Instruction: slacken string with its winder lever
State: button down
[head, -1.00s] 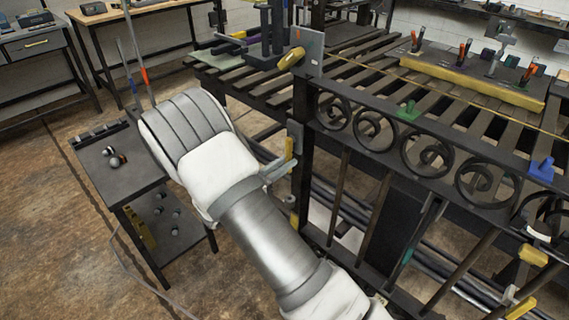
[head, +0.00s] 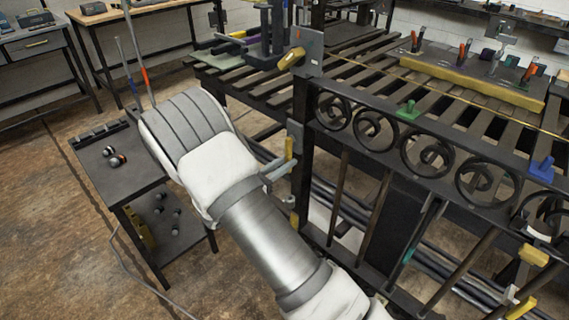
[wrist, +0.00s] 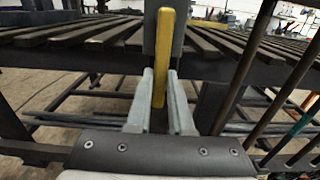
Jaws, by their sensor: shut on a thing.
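A thin yellowish string (head: 353,63) runs along the top of the dark scroll gate (head: 372,128) from a grey plate (head: 309,52) on its left post. An upright yellow lever (head: 289,148) sits at a small grey bracket (head: 295,131) lower on that post. My gripper (head: 284,163) reaches the lever from the left. In the wrist view the gripper (wrist: 161,95) is shut on the yellow lever (wrist: 165,40), with one finger on each side of it. I cannot tell how tight the string is.
A yellow knob (head: 291,58) sits on the grey plate. Green (head: 408,111) and blue (head: 541,169) pieces stand on the gate's top rail. A slatted bench (head: 350,80) lies behind the gate. A small dark cart (head: 118,165) stands left of my arm. Open floor lies at left.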

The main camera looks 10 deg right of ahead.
jog(key=w+a+r+m+b, duration=0.3)
jog(key=w+r+m+b, duration=0.2)
jog(key=m+b, duration=0.8)
jog(key=shift+w+a+r+m, duration=0.35)
jog(key=shift+r+m, duration=0.5)
jog(key=shift+m, duration=1.55)
jog(key=shift+s+r, duration=0.1)
jog(key=c, duration=0.8)
grip_release()
jog(key=shift+a, duration=0.1)
